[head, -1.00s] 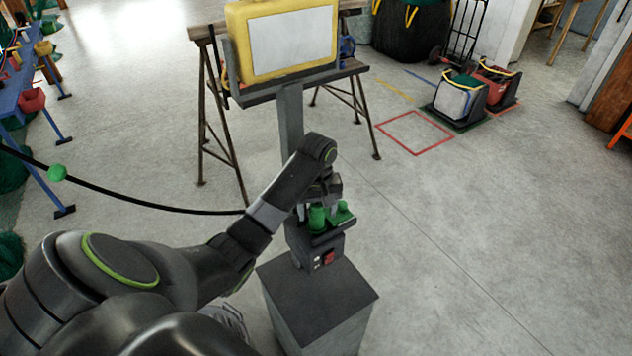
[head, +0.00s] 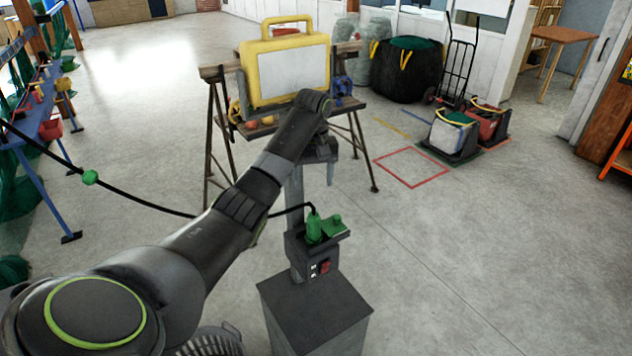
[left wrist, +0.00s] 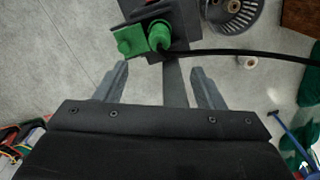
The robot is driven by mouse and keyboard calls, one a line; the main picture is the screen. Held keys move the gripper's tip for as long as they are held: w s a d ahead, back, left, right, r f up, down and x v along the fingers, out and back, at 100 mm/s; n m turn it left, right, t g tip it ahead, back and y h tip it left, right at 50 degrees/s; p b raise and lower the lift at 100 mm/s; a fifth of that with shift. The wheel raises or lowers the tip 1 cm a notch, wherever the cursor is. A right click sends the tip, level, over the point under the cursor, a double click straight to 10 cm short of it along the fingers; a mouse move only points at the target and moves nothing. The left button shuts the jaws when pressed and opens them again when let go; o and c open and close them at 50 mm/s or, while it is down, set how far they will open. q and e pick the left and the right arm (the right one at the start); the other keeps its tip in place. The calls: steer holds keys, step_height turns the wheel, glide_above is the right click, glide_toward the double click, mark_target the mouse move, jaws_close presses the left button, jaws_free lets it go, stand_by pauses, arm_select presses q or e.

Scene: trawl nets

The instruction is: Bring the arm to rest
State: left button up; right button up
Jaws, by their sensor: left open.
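My left arm comes in from the left in the head view. Its gripper (head: 318,170) is open and empty, above a green plug (head: 313,228) with a black cable. The plug stands in a dark socket box (head: 297,245), beside a green cap or cover (head: 333,225). In the left wrist view the two grey fingers (left wrist: 160,76) are apart, with the green plug (left wrist: 160,36) beyond their tips, not between them. My right gripper is not in view.
The box is on a grey post above a dark pedestal (head: 315,305). A trestle stand (head: 215,75) holding a yellow-framed white panel (head: 290,68) stands behind.

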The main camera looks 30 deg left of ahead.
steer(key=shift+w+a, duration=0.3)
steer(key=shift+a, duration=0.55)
